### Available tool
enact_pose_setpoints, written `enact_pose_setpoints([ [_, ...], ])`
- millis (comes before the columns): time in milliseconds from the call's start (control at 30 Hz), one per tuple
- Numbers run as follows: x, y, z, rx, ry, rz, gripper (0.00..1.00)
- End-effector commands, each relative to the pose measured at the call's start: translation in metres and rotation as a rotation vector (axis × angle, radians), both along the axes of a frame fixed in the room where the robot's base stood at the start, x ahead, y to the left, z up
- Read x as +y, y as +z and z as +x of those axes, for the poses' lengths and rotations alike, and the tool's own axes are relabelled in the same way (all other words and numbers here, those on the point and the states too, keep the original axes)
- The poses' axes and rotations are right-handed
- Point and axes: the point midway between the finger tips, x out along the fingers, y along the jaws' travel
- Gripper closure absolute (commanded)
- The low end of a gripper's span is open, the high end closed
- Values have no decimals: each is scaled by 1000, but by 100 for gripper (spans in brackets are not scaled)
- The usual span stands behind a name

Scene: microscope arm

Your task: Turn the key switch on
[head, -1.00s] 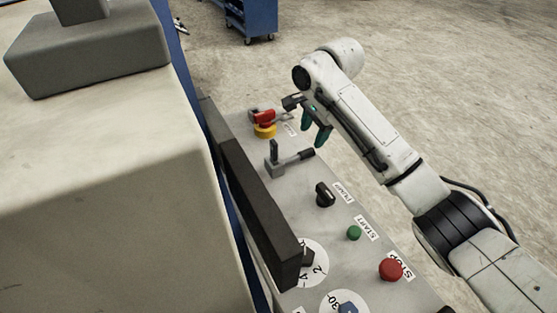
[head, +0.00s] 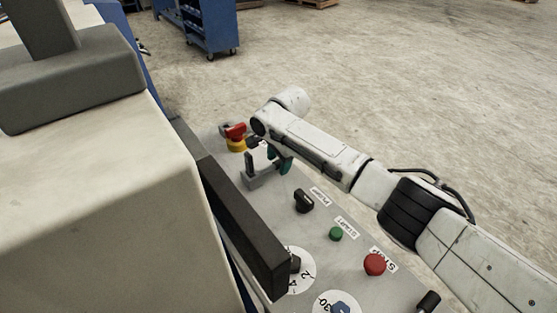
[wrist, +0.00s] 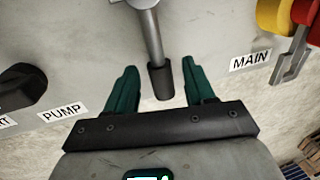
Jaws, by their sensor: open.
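My gripper (head: 280,163) has green fingers and hangs over the panel at the lever; in the wrist view the fingers (wrist: 157,85) are open. The lever (wrist: 148,30), a grey shaft with a black grip, points in between them. The grip is between the fingers, with a gap visible on each side. In the head view the lever's grey base (head: 258,178) shows, while its handle is mostly hidden by my gripper. I see no part labelled as a key switch. The red and yellow MAIN switch (head: 236,138) is beyond the lever, and the black PUMP knob (head: 304,200) is nearer.
The grey control panel (head: 330,265) also carries a green START button (head: 336,234), a red STOP button (head: 375,264) and numbered dials (head: 298,270). A dark bar (head: 240,225) runs along its left side. Open floor (head: 420,80) lies to the right.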

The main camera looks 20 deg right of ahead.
Motion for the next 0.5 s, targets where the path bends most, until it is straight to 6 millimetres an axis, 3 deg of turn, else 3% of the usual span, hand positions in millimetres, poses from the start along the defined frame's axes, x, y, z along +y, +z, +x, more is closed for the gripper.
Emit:
enact_pose_setpoints([
  [300, 0, -3, 1, 0, 0, -1, 46],
  [500, 0, -2, 1, 0, 0, -1, 65],
])
